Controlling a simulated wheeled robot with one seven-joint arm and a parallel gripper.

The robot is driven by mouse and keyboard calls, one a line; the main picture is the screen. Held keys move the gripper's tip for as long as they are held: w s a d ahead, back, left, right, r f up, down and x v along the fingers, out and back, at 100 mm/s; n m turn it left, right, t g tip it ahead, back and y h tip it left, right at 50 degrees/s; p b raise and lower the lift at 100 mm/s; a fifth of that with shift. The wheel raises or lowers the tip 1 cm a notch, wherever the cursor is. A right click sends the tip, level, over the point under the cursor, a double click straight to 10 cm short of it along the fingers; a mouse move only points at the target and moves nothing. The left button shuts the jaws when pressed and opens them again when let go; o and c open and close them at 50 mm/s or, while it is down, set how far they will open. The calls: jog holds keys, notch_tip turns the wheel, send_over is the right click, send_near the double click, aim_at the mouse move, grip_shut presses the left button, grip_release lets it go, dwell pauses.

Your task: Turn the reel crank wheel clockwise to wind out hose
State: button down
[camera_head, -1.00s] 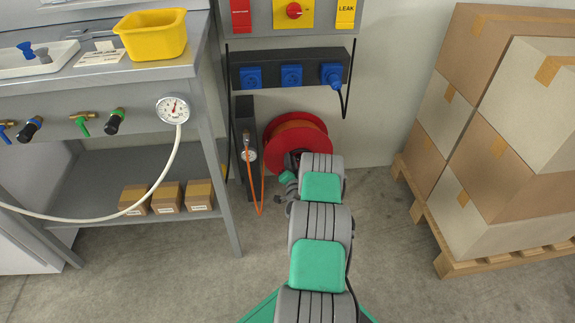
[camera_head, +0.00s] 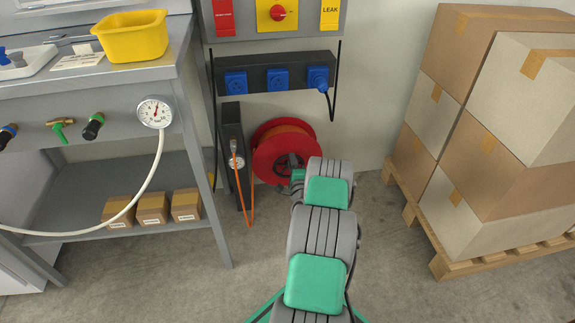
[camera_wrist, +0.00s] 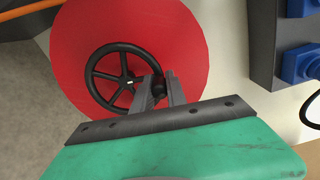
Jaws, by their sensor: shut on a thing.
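The red hose reel (camera_head: 268,139) is mounted low by the wall, with orange hose wound on it. Its black spoked crank wheel (camera_wrist: 99,58) shows in the wrist view against the red disc (camera_wrist: 182,30). My gripper (camera_wrist: 160,84) is at the wheel's right lower rim in that view. Its grey fingers are shut on the crank wheel's handle, which is mostly hidden between them. In the head view the gripper (camera_head: 296,176) is partly hidden by my wrist, in front of the reel. The orange hose (camera_head: 250,190) hangs at the reel's left.
A grey workbench (camera_head: 203,160) is at left, and stacked cartons on a pallet (camera_head: 425,225) are at right. A socket strip (camera_head: 257,80) is above. The floor between is clear.

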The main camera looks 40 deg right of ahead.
jog(key=shift+s+d+m+b, duration=0.25)
jog(key=shift+d+m, duration=0.25)
jog(key=shift+m, duration=0.3)
jog(key=shift+s+d+m+b, duration=0.2)
jog(key=shift+d+m, duration=0.25)
jog(key=shift+m, duration=0.35)
jog(key=c, duration=1.3)
grip_release()
jog(key=shift+f, duration=0.15)
jog(key=shift+c, duration=0.2)
jog(key=shift+a, duration=0.1)
jog(key=shift+f, duration=0.1)
jog(key=p+v, duration=0.2)
jog(key=v, duration=0.5)
jog(key=shift+s+a, duration=0.25)
jog(key=shift+s, duration=0.05)
